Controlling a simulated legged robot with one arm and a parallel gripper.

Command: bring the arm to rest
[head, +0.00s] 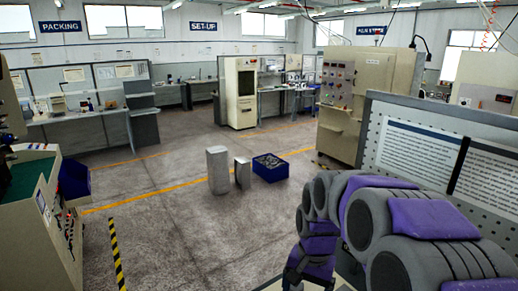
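My arm (400,222), with grey ribbed joints and purple covers, fills the lower right of the head view. It reaches from the right toward the left, then bends down at a purple link (318,262) that leaves the picture at the bottom edge. My gripper is not visible in this view, so its fingers and anything in them are hidden.
A panel with printed sheets (425,150) stands close behind my arm at the right. A blue bin (270,168) and two grey blocks (217,170) are on the open floor. A machine (30,215) stands at left, and a control cabinet (345,105) farther back.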

